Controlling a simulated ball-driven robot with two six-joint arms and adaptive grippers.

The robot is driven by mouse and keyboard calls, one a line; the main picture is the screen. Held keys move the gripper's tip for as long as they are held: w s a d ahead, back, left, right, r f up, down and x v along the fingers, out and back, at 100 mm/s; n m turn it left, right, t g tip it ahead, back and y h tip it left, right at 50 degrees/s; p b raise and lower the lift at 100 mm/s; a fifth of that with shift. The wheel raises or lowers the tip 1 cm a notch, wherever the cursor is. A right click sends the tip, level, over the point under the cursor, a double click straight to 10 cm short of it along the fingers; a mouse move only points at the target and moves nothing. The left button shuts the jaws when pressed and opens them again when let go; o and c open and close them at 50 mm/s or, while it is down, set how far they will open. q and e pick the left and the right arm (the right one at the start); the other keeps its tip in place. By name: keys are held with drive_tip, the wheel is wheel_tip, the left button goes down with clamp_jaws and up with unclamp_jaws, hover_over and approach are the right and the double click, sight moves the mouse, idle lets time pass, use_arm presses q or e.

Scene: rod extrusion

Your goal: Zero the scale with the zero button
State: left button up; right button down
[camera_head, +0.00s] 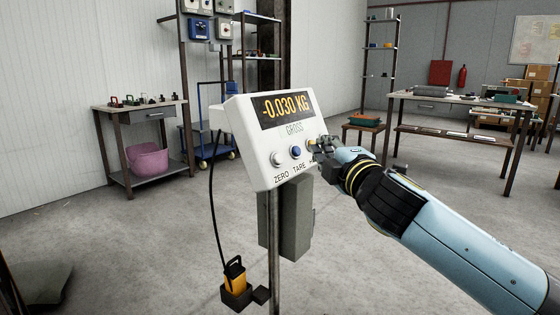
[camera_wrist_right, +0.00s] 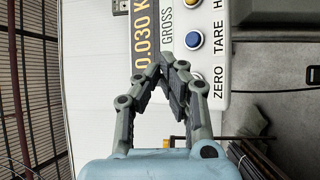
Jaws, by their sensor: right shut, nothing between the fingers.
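The scale's white indicator box (camera_head: 240,125) stands on a post. Its display (camera_head: 284,108) reads -0.030 KG, with GROSS below. The pale zero button (camera_head: 276,159) is at the lower left above the word ZERO, beside the blue tare button (camera_head: 295,152). A yellow button (camera_head: 311,143) at the right is partly behind my right gripper (camera_head: 318,146). That gripper is shut and empty near the panel's right side; contact cannot be told. In the wrist view, its closed fingertips (camera_wrist_right: 174,70) overlap the panel near the blue button (camera_wrist_right: 194,40), and a finger covers the zero button's area. My left gripper is not in view.
A black cable hangs from the box to a yellow and black device (camera_head: 235,274) at the lower left. A grey box (camera_head: 297,218) is on the post. A workbench (camera_head: 140,108) with a pink basket (camera_head: 148,160) stands left, another table (camera_head: 455,100) right. The floor around is open.

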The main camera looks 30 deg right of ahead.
sight(278, 159)
use_arm(q)
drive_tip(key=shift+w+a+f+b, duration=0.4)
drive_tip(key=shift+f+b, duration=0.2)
drive_tip(key=shift+b, duration=0.2)
use_arm(e)
drive_tip(key=w+a+f, duration=0.2)
drive_tip(key=w+f, duration=0.1)
drive_tip(key=w, duration=0.2)
drive_tip(key=shift+w+a, duration=0.2)
drive_tip(key=shift+w, duration=0.2)
idle(0.3)
drive_tip(key=shift+w, duration=0.15)
drive_tip(key=shift+w+a+f, duration=0.15)
drive_tip(key=shift+w+f, duration=0.05)
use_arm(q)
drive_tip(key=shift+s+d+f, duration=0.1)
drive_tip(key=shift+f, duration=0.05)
use_arm(e)
drive_tip(key=shift+w+a+f, duration=0.15)
drive_tip(key=shift+w+f, duration=0.05)
drive_tip(key=shift+w, duration=0.25)
idle(0.7)
drive_tip(key=shift+s+r, duration=0.1)
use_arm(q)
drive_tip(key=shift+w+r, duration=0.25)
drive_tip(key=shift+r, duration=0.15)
use_arm(e)
drive_tip(key=shift+s+d+r, duration=0.25)
drive_tip(key=shift+s+r, duration=0.05)
drive_tip(key=shift+s, duration=0.4)
